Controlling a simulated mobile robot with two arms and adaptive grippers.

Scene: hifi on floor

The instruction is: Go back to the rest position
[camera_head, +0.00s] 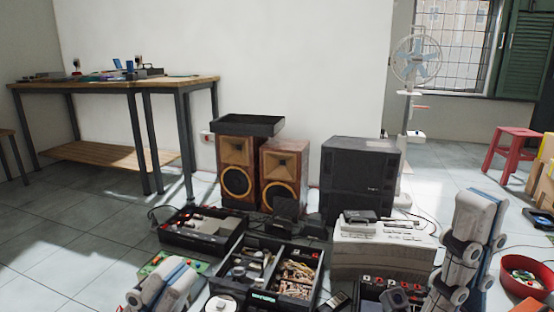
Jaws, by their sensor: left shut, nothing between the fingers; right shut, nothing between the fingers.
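Parts of my two arms show at the bottom of the head view. A white and grey link of my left arm (162,288) is at the lower left. Links of my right arm (468,245) stand nearly upright at the lower right. I cannot make out the fingers of either gripper in this view. Nothing is seen held by either arm.
Open bins (205,237) of small parts, two wooden speakers (237,168), a black speaker (358,178) and a grey device (382,246) crowd the floor. A red basin (527,276) is beside my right arm. A workbench (118,86) stands back left. Floor at left is clear.

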